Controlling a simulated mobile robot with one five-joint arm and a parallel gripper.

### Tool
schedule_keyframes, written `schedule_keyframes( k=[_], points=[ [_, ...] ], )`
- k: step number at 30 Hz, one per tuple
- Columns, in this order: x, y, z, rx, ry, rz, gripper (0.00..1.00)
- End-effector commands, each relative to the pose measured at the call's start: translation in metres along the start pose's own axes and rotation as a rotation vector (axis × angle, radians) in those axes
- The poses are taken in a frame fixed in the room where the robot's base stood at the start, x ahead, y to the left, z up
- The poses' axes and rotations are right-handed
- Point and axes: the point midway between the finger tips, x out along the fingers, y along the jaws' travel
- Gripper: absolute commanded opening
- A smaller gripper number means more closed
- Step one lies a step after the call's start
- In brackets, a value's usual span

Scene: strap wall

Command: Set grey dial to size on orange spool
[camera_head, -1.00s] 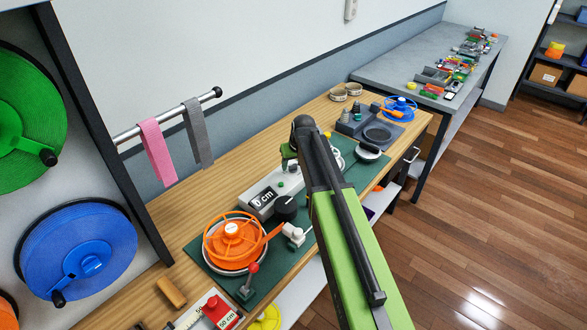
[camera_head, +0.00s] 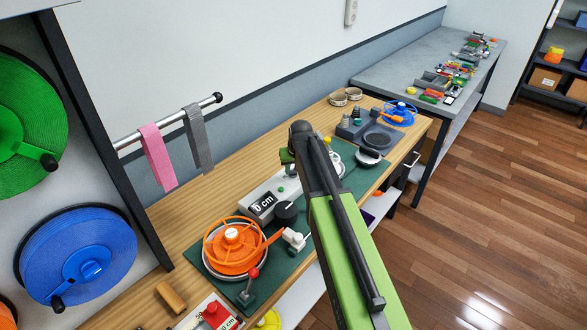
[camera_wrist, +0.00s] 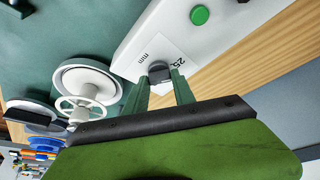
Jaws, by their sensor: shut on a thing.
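The orange spool (camera_head: 233,247) lies flat on a round base on the green mat; the size on its white hub label is too small to read. The grey dial (camera_wrist: 158,70) is a small dark knob on the white device (camera_wrist: 150,38), beside a label reading about "25 mm", partly cut off. My gripper (camera_wrist: 160,86) is shut on the grey dial, with a green finger on each side. In the head view my arm hides the dial and most of my gripper.
A green button (camera_wrist: 200,15) is near the dial. A red-topped lever (camera_head: 251,283) and a white fitting (camera_head: 294,239) stand by the spool. A blue spool (camera_head: 399,112) lies farther back.

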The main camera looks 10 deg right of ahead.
Motion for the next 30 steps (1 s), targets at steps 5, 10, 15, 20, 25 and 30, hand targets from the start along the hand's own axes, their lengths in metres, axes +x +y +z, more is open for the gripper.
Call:
schedule_keyframes(
  k=[5, 10, 15, 20, 25, 30],
  points=[
    [0.0001, -0.0025, 0.0002, 0.118, -0.001, 0.049, 0.0],
    [0.0004, -0.0034, -0.0004, 0.265, -0.001, 0.11, 0.0],
    [0.0007, -0.0049, -0.0012, 0.413, -0.001, 0.171, 0.0],
    [0.001, -0.0056, -0.0018, 0.547, -0.002, 0.227, 0.0],
    [0.0012, -0.0062, -0.0022, 0.672, -0.002, 0.278, 0.0],
    [0.0013, -0.0064, -0.0024, 0.769, -0.002, 0.318, 0.0]
  ],
)
